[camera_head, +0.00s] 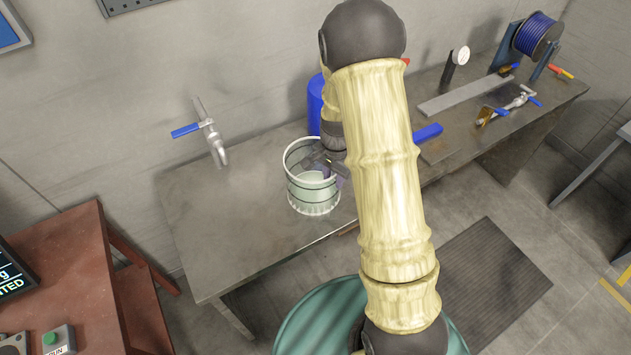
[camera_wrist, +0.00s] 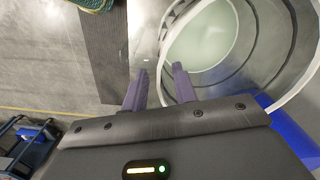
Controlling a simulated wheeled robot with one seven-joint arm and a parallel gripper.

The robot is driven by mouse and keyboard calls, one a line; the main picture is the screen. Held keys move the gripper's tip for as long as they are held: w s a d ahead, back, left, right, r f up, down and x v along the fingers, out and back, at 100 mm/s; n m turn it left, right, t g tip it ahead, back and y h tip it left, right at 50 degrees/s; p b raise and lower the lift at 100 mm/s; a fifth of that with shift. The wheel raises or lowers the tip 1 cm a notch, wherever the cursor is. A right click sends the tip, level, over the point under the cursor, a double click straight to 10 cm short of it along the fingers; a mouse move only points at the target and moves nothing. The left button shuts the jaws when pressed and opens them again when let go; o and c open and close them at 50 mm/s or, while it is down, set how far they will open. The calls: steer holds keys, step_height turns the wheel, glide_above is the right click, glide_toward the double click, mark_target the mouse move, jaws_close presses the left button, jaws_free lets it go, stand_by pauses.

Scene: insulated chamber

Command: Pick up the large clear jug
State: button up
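The large clear jug (camera_head: 313,198) stands upright on the grey workbench, with a pale rim and dark bands around its wall. In the wrist view the jug (camera_wrist: 208,40) fills the upper right, its round opening facing the camera and its inside looking empty. My gripper (camera_head: 328,162) is at the jug's rim, partly hidden by my arm in the head view. In the wrist view my gripper (camera_wrist: 159,72) has two purple fingers spread apart. The left finger is outside the jug and the right finger overlaps its near-left rim. I cannot tell whether either finger touches the wall.
The workbench (camera_head: 215,235) is clear left of the jug, with a blue-handled tap (camera_head: 205,130) on the wall above. A blue container (camera_head: 315,103) stands behind the jug. Clamps and a blue cable reel (camera_head: 537,35) are at the right. A red table (camera_head: 60,250) is at left.

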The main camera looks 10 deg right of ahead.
steer(key=shift+a+f+p, duration=0.2)
steer(key=shift+f+p, duration=0.35)
steer(key=shift+f, duration=1.3)
jaws_close()
